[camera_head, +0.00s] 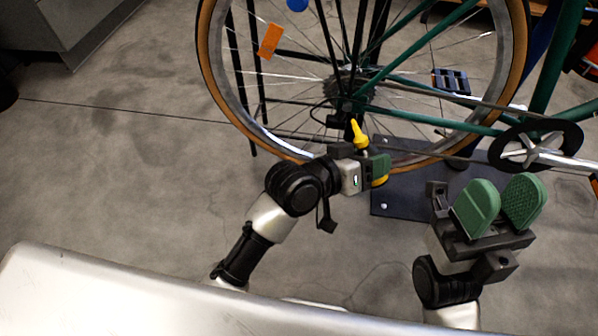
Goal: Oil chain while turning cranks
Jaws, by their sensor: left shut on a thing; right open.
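A green bike stands with its rear wheel (212,75) in the upper middle. The chain (455,158) runs from the rear sprockets (347,88) to the dark chainring and cranks (537,145) at the right. A blue pedal (451,80) shows above the chain. My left gripper (378,170) is shut on a yellow oil bottle (357,134), whose nozzle points up, just below the rear sprockets. The grip hides most of the bottle. My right gripper (500,207) is open and empty, below and left of the chainring, with its green finger pads apart.
A dark stand base plate (400,205) lies on the floor under the bike. An orange reflector (270,40) sits on the wheel spokes. A grey cabinet (70,25) stands at the upper left. The concrete floor (120,170) at the left is clear.

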